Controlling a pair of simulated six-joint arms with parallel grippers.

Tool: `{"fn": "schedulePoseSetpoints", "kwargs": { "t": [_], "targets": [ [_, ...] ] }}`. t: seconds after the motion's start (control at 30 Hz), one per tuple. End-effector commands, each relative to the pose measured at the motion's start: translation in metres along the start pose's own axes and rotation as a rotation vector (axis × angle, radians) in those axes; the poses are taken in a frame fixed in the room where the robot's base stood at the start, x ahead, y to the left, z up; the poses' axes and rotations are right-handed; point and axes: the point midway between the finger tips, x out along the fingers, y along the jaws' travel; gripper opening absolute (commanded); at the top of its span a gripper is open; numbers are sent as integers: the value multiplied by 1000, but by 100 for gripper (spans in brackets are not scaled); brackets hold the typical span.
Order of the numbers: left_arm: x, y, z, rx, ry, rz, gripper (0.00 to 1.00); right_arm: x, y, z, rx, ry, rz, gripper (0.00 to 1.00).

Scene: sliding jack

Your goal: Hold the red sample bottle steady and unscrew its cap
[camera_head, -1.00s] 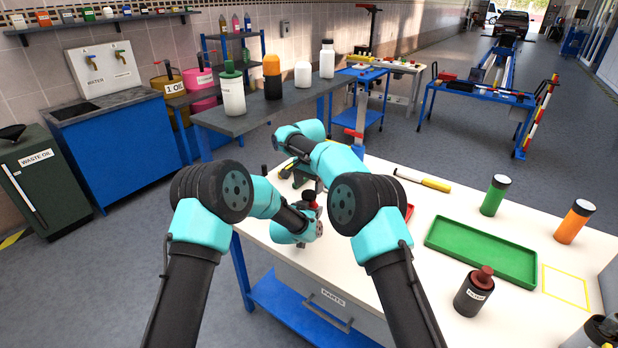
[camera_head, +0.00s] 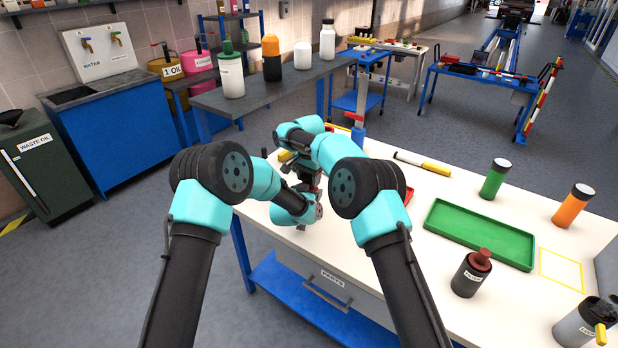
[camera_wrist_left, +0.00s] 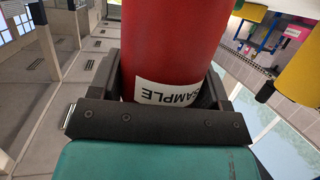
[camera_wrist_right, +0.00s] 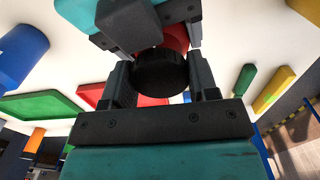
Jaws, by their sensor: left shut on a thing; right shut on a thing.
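The red sample bottle (camera_wrist_left: 170,40) stands between the fingers of my left gripper (camera_wrist_left: 165,80) in the left wrist view. Its white label reads SAMPLE. My left gripper is shut on the bottle's body. In the right wrist view, the black ridged cap (camera_wrist_right: 160,72) sits between the fingers of my right gripper (camera_wrist_right: 161,82), which is shut on it. Part of the red bottle (camera_wrist_right: 178,38) shows behind the cap there, beside my left gripper. In the head view my arms hide most of the bottle. I cannot tell whether the cap's thread is loose.
A green tray (camera_head: 435,228), a green bottle (camera_head: 494,182), an orange bottle (camera_head: 572,208) and a dark bottle with a red cap (camera_head: 470,277) stand on the white table. A yellow outlined square (camera_head: 562,268) is bare. A red tray (camera_head: 408,194) is partly hidden by my right arm.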

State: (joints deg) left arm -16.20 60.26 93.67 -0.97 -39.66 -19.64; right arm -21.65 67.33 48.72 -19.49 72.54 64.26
Motion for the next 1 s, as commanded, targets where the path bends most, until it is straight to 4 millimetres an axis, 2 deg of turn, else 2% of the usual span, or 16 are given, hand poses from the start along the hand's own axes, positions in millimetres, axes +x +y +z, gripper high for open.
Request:
{"fn": "schedulePoseSetpoints", "kwargs": {
  "t": [0.03,0.23,0.47,0.8,1.0],
  "targets": [
    [0,0,0,0,0,0,4,0,0,0,0,0,0,42],
    [0,0,0,-1,0,0,4,0,0,0,0,0,1,25],
    [0,0,0,-1,-1,0,4,0,0,0,-82,-1,1,25],
    [0,0,0,-1,-1,0,4,0,0,0,-490,-1,1,25],
    [0,0,0,-1,0,0,4,0,0,0,-595,-1,1,25]
  ]
}}
